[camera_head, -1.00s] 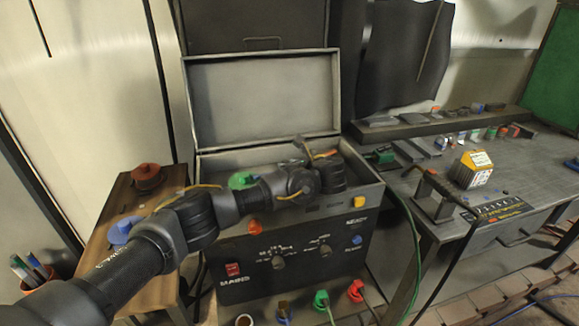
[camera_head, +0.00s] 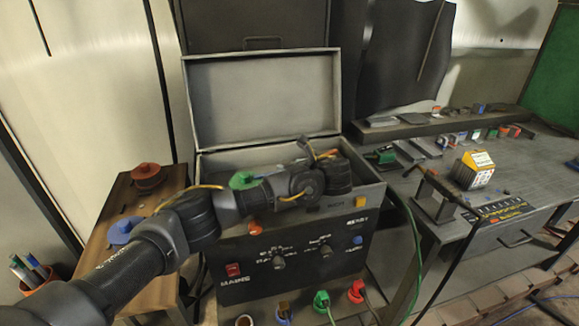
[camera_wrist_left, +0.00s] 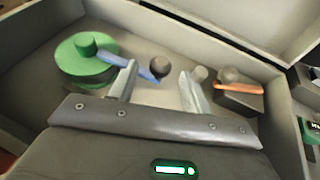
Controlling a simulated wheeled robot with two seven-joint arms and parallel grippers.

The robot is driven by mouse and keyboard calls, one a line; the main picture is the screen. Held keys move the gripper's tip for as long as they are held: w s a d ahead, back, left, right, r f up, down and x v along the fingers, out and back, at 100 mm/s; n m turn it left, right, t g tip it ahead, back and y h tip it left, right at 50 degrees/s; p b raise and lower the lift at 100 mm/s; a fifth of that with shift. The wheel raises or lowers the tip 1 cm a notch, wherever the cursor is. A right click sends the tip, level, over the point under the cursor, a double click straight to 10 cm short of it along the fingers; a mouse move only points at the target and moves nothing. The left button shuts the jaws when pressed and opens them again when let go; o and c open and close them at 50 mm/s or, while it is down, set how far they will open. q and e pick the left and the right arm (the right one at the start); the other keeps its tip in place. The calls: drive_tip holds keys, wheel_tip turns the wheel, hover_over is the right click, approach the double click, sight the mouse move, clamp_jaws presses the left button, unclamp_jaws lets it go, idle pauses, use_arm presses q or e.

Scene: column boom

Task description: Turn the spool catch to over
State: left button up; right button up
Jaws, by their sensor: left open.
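In the left wrist view a green spool (camera_wrist_left: 85,58) sits inside the open case at the left. A blue catch lever (camera_wrist_left: 130,62) runs from the spool to the right and ends in a dark round knob (camera_wrist_left: 159,67). My left gripper (camera_wrist_left: 160,80) is open, with one pale finger over the lever left of the knob and the other finger to its right. I cannot tell whether a finger touches the lever. In the head view the green spool (camera_head: 243,180) shows behind my left arm, which hides the catch. My right gripper is not in view.
An orange lever (camera_wrist_left: 238,88) on a dark block stands close right of my gripper. The case's walls (camera_wrist_left: 268,105) enclose the space, and its lid (camera_head: 262,100) stands raised behind. A cluttered workbench (camera_head: 480,205) is at right; a wooden side table (camera_head: 125,200) is at left.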

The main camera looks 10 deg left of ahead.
use_arm(q)
drive_tip(key=p+v, duration=0.5)
drive_tip(key=v, duration=0.4)
drive_tip(key=shift+a, duration=0.1)
